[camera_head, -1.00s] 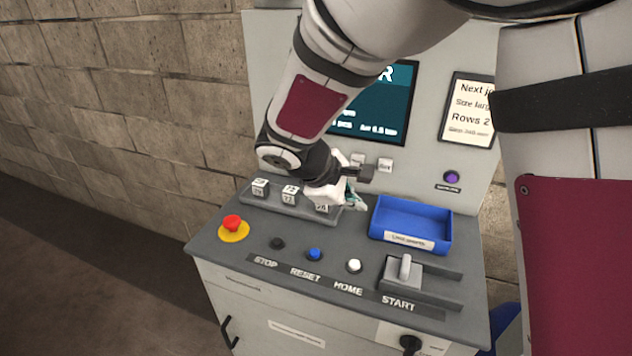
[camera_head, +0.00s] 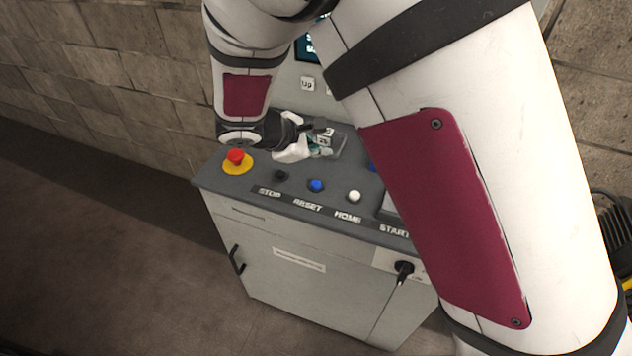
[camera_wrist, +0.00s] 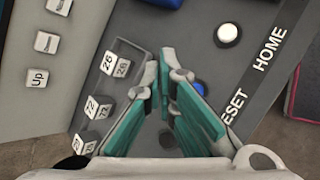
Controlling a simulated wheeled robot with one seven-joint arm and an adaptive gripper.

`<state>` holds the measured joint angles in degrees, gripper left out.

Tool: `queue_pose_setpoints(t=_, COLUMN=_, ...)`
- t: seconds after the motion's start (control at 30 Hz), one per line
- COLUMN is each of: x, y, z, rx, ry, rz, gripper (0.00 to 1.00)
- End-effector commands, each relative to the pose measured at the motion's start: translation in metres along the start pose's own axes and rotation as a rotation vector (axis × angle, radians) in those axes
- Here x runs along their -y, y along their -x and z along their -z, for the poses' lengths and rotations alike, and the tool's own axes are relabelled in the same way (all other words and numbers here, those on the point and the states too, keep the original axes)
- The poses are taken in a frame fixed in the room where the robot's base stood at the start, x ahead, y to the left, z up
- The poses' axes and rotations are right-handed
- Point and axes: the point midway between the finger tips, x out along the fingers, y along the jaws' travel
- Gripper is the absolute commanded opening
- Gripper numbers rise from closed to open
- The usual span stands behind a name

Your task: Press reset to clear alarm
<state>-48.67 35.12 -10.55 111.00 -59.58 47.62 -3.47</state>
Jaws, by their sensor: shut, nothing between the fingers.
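The blue button (camera_head: 316,185) sits on the grey console top behind the RESET label (camera_head: 307,205). It also shows in the wrist view (camera_wrist: 199,88), partly covered by a finger. My gripper (camera_head: 322,152) is shut and empty, behind the blue button and over the area of the number cubes. In the wrist view my gripper's teal fingers (camera_wrist: 168,62) meet at their tips to the left of the blue button. No contact with the button can be seen. The alarm screen (camera_head: 308,45) is almost wholly hidden by my arm.
A black STOP button (camera_head: 281,175) and a white HOME button (camera_head: 354,196) flank the blue one. A red emergency mushroom (camera_head: 235,156) stands at the left. Number cubes (camera_wrist: 109,62) sit in a tray near my fingers. My arm hides the console's right side.

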Motion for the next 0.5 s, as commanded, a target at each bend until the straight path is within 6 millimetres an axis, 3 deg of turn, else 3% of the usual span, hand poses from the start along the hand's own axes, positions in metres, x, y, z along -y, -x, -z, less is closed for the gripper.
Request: queue_pose_setpoints(t=0.5, x=0.032, y=-0.046, z=0.033, rx=0.0, ry=0.0, rz=0.001, gripper=0.0)
